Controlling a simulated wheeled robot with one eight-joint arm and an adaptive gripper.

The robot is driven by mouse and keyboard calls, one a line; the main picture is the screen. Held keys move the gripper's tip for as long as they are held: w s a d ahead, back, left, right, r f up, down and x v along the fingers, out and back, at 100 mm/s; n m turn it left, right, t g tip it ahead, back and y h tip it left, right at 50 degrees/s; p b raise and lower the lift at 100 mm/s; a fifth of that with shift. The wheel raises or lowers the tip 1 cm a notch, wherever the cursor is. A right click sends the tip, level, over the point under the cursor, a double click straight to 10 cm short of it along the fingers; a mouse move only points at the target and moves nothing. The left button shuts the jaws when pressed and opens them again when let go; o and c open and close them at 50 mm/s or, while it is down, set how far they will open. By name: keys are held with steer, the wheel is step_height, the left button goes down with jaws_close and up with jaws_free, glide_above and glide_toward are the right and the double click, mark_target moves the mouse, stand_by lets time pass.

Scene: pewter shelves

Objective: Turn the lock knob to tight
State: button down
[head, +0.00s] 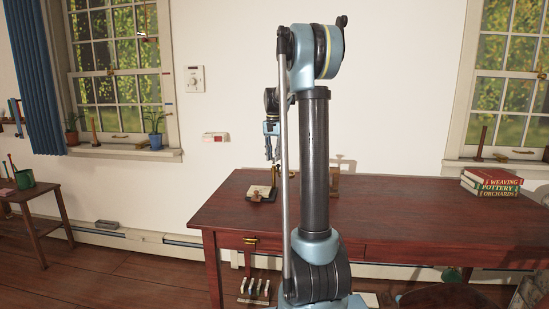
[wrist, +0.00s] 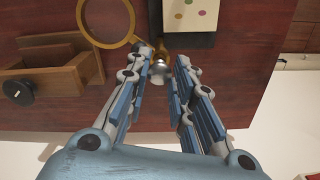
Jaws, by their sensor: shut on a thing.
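In the head view my gripper (head: 269,155) hangs pointing down near the back edge of the desk. In the wrist view my gripper (wrist: 167,68) has its blue fingers on both sides of a small silver piece (wrist: 160,74). It is shut on this piece, whose shape is largely hidden by the fingers. A brass part with a rounded end (wrist: 182,62) shows just beyond the fingertips. I cannot tell whether the silver piece is the lock knob, or read any tight mark on it.
The red-brown desk (head: 400,215) carries books (head: 490,181) at right. The wrist view shows a gold magnifier ring (wrist: 88,36), a wooden box with an open drawer (wrist: 60,75) and a dark-edged board with coloured dots (wrist: 190,15). The wall stands close behind the desk.

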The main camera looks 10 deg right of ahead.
stand_by(0.3)
steer(key=c, duration=1.4)
jaws_free()
step_height(320, 180, up, 12)
